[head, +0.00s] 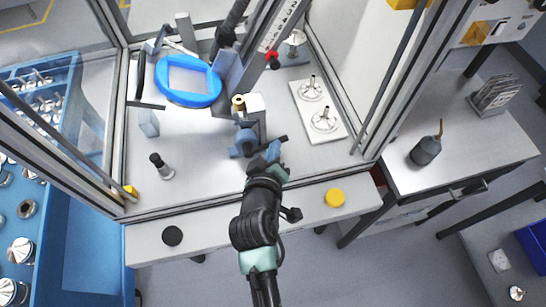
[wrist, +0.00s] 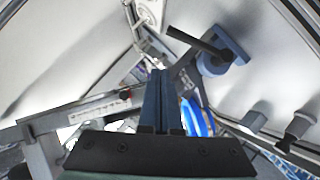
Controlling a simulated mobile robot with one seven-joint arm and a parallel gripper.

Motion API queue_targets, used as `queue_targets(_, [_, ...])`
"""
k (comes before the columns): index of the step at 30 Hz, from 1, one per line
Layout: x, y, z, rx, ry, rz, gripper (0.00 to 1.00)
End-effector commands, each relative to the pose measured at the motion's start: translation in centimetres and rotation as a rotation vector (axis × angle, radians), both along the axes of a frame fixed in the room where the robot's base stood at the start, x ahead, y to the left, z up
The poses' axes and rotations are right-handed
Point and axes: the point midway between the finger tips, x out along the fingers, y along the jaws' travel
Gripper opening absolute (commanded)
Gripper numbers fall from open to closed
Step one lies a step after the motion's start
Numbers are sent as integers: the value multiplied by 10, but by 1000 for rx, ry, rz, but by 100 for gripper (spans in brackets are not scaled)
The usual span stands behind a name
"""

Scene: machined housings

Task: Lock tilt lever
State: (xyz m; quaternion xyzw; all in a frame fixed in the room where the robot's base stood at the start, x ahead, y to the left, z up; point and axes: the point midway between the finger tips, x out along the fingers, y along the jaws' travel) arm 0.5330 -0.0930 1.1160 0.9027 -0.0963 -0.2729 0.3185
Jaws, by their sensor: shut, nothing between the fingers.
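What looks like the tilt lever is a black bar (wrist: 192,40) on a blue-grey hub (wrist: 213,64), up and right of my fingertips in the wrist view. In the head view, the blue-grey hub (head: 245,141) sits at the foot of the fixture in the middle of the enclosure. My gripper (head: 272,152) is just to its right, and partly hides the black bar there. In the wrist view my gripper (wrist: 158,75) has its two fingers together and empty. I cannot tell whether it touches the lever.
A blue ring-shaped frame (head: 188,82) stands at the back left. A white plate (head: 318,104) with metal parts lies to the right. A black-topped post (head: 160,165) is at the left. Frame posts bound the enclosure; yellow (head: 335,197) and black (head: 172,236) buttons sit on the front ledge.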

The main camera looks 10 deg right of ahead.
Motion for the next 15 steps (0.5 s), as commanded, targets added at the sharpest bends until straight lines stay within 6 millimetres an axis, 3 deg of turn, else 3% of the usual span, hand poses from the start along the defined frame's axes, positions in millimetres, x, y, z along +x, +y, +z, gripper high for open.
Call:
queue_targets(6, [-24, 6, 14, 0, -1, 2, 0])
queue_targets(15, [-35, 9, 22, 1, 0, 2, 0])
